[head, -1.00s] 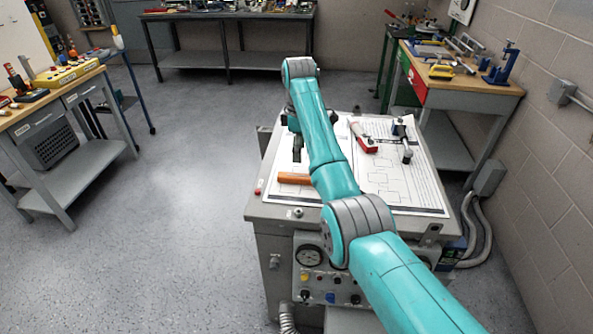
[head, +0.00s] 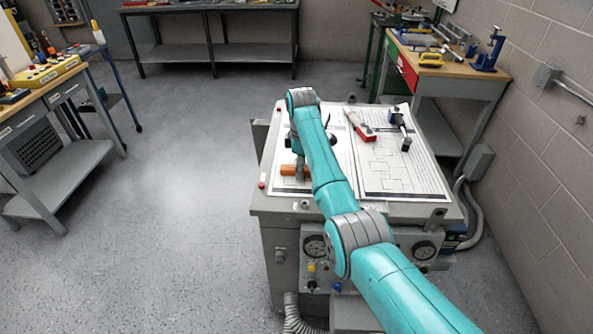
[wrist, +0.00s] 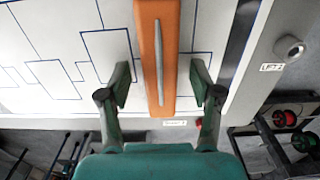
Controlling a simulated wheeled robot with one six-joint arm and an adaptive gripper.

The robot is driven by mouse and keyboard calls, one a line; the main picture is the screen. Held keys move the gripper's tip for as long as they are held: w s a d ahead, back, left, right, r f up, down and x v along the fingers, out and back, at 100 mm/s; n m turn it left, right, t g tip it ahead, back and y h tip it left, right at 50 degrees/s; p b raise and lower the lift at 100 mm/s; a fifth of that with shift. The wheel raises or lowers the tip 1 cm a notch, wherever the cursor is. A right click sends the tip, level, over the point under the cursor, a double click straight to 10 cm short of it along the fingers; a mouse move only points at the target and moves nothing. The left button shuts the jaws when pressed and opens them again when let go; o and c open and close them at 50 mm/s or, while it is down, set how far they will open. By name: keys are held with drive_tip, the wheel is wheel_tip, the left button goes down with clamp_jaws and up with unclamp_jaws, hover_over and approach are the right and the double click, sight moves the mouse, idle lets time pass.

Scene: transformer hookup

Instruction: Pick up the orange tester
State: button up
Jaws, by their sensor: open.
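The orange tester (head: 290,170) lies on the white diagram sheet near the left edge of the grey machine top, partly hidden by my arm in the head view. In the wrist view the orange tester (wrist: 148,60) is a long bar with a grey metal strip along it. It runs upright in the picture between the two fingers of my gripper (wrist: 160,90). The fingers are apart, one on each side of it, with a gap on both sides. In the head view my gripper (head: 301,166) is low beside the tester.
A red-and-white tool (head: 360,126) and a small dark-and-metal fitting (head: 401,128) lie on the sheets at the back right of the machine top. A round grey knob (wrist: 289,47) sits at the edge in the wrist view. Workbenches stand left, behind and right.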

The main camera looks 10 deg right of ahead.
drive_tip(key=shift+a, duration=0.1)
clamp_jaws()
